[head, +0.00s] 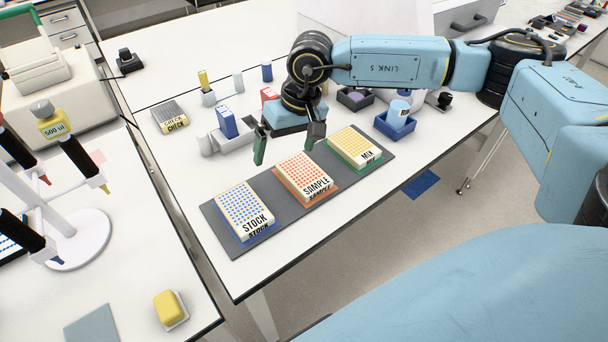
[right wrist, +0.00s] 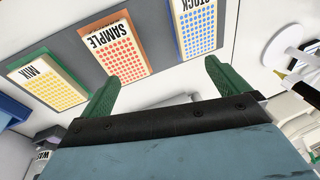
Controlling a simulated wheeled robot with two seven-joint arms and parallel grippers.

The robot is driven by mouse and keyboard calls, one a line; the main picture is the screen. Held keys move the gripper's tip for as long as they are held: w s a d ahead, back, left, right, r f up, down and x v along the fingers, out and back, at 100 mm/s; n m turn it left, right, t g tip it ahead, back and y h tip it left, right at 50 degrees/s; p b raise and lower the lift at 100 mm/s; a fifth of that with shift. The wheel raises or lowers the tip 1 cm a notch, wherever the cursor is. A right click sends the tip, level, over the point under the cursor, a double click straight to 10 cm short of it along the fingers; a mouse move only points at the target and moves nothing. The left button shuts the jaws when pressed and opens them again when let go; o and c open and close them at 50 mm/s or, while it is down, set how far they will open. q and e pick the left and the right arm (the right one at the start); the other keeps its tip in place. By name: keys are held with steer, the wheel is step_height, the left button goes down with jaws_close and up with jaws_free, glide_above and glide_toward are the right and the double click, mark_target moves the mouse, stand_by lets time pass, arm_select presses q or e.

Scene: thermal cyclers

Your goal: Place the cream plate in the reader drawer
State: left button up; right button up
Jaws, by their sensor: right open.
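Several cream-sided plates with coloured wells are in the head view. The STOCK plate (head: 245,209), SAMPLE plate (head: 304,177) and MIX plate (head: 354,147) lie on blue, orange and green bases on a dark mat (head: 219,223). A CHECK plate (head: 170,117) lies farther back at left. I cannot tell which is the cream plate meant. My right gripper (head: 288,146) is open and empty, above and behind the SAMPLE plate. The right wrist view shows its green fingers (right wrist: 165,82) apart, with the SAMPLE plate (right wrist: 112,48) beyond them. I cannot identify the reader drawer. My left gripper is out of view.
A pipette stand (head: 77,238) and a yellow block (head: 169,308) are on the left bench. The white bench strip in front of the mat is clear.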

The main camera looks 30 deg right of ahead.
steer(key=d+h, duration=0.2)
steer(key=d, duration=0.4)
steer(key=n, duration=0.1)
glide_above(304, 173)
steer(key=f, duration=0.6)
steer(key=shift+s+d+p, duration=0.2)
steer(key=shift+p, duration=0.1)
steer(key=f, duration=0.3)
steer(key=f+p, duration=0.1)
steer(key=f, duration=0.2)
steer(key=shift+w+a+f, duration=0.15)
steer(key=shift+w, duration=0.05)
steer(key=c, duration=1.1)
